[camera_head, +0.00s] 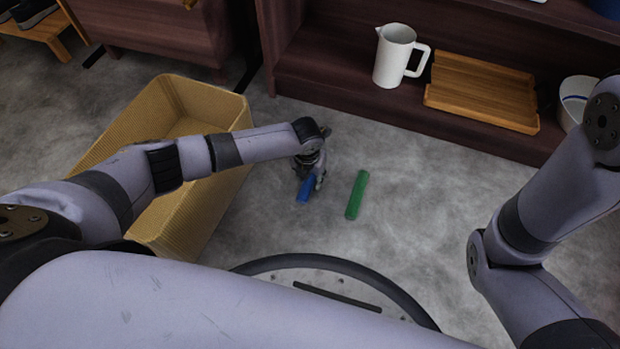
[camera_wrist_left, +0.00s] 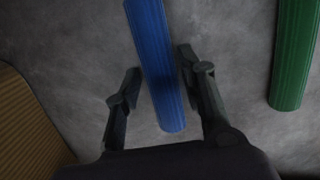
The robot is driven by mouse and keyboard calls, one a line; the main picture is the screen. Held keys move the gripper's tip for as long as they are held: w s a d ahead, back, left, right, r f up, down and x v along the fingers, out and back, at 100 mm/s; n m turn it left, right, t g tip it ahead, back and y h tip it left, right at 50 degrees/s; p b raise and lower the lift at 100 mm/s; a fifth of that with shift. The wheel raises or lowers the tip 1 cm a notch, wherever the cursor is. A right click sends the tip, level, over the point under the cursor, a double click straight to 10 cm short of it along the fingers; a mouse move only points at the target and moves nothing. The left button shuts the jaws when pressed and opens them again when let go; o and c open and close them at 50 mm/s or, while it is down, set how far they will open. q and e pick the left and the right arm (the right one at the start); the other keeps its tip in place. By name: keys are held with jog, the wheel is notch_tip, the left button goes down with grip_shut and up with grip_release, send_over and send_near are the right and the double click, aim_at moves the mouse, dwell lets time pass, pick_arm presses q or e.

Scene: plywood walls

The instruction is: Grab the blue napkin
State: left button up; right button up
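The blue napkin (camera_head: 304,191) is a rolled, ribbed cylinder lying on the grey floor, partly hidden by my left gripper (camera_head: 312,178) in the head view. In the left wrist view the blue napkin (camera_wrist_left: 155,60) passes between the two fingers of my left gripper (camera_wrist_left: 159,62). The fingers are spread, with a gap on the left side; the right finger is close to the napkin, and I cannot tell whether it touches. My right arm shows at the right of the head view, but its gripper is not seen.
A green roll (camera_head: 356,195) lies just right of the blue napkin. A tan woven basket (camera_head: 205,215) stands to the left, under my left arm. A low dark shelf (camera_head: 330,90) behind holds a white pitcher (camera_head: 392,58), a wooden tray (camera_head: 482,95) and a white bowl (camera_head: 573,100).

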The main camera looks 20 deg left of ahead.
pick_arm(q)
jog(key=c, duration=0.7)
